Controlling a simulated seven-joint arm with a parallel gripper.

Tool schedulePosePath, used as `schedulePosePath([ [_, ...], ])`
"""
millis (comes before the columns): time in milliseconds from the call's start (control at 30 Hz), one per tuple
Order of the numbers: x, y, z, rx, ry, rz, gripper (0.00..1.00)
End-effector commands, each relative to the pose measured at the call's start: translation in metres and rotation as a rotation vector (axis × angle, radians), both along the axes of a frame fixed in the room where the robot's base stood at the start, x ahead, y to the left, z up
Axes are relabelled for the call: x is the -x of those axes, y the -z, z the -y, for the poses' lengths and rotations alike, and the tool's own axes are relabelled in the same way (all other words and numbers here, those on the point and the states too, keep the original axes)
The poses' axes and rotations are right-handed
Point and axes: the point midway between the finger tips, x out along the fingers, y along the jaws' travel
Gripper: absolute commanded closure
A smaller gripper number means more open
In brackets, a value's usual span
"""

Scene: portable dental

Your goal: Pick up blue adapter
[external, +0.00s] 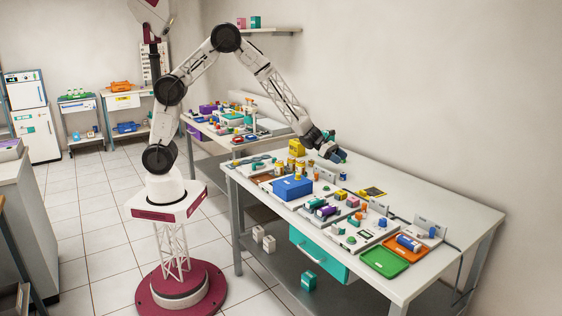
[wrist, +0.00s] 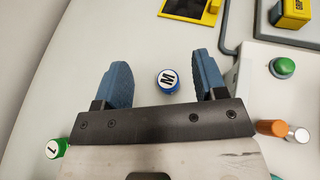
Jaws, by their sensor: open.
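A small round blue piece with a white top marked M, which looks like the blue adapter (wrist: 168,81), stands on the pale table in the wrist view. It shows between the two blue fingers of my gripper (wrist: 161,64), nearer the right finger, with clear space on both sides. In the external view my gripper (external: 338,154) is above the far part of the table, pointing down and to the right. It is open with nothing held. A small blue spot below it (external: 343,176) may be the same adapter. The height of the fingers above it is hard to tell.
At right are an orange cylinder (wrist: 270,128), a silver one, and a white unit with a green button (wrist: 282,67). A black-and-yellow pad (wrist: 188,8) lies beyond. The table left of the fingers is largely clear.

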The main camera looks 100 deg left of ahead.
Motion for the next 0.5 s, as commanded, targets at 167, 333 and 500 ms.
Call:
schedulePosePath([
  [167,0.0,0.018,0.0,0.001,-0.001,-0.003,0.35],
  [333,0.0,0.038,0.0,0.0,0.001,-0.002,0.35],
  [500,0.0,0.051,0.0,0.0,0.001,0.0,0.35],
])
